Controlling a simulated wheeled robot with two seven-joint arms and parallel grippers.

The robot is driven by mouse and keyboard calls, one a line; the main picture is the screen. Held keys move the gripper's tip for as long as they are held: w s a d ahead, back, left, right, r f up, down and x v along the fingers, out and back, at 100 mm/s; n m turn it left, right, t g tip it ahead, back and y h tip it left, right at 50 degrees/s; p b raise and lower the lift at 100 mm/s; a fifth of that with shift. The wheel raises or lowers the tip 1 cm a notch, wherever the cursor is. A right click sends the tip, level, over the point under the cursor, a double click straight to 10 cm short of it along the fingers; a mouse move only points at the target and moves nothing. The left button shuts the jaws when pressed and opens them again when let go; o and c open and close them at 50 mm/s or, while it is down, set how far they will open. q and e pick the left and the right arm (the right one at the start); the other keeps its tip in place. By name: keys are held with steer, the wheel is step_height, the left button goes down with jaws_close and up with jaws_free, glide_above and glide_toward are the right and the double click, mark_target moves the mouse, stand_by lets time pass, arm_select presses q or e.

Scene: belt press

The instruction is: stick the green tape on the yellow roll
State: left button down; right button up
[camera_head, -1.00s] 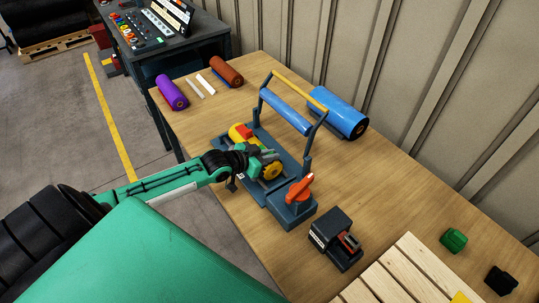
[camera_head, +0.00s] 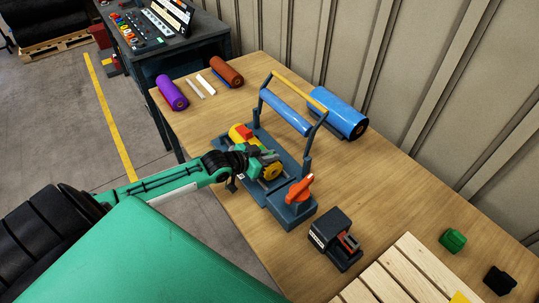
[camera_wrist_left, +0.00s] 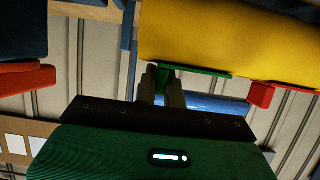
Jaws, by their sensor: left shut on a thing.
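The yellow roll (camera_head: 271,172) lies in the blue-grey press on the table, its middle hidden by my left gripper (camera_head: 262,162). In the left wrist view the yellow roll (camera_wrist_left: 235,35) fills the upper right. My left gripper (camera_wrist_left: 162,86) is shut on the tab of the green tape (camera_wrist_left: 205,72). The green strip lies along the roll's edge; I cannot tell whether it touches along its length. A red tape (camera_wrist_left: 262,94) sits against the roll farther right, also seen in the head view (camera_head: 243,131). My right gripper is not in view.
The press (camera_head: 292,212) has a red lever (camera_head: 299,189) and a raised frame with a blue roller (camera_head: 286,111) and yellow bar. A blue roll (camera_head: 338,112) lies behind it. A dark dispenser (camera_head: 335,240) and wooden slats (camera_head: 408,275) are nearer. A green block (camera_head: 453,239) lies right.

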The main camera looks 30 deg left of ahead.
arm_select(q)
steer(key=shift+f, duration=0.2)
steer(key=c, duration=1.4)
jaws_free()
steer(key=shift+c, duration=0.2)
steer(key=shift+r, duration=0.1)
steer(key=shift+s+a+r, duration=0.1)
steer(key=shift+s+a, duration=0.1)
steer(key=shift+s, duration=0.25)
steer(key=b+v, duration=0.2)
steer(key=v, duration=1)
steer(key=shift+s+r, duration=0.25)
steer(key=shift+r, duration=0.1)
steer(key=shift+r, duration=0.1)
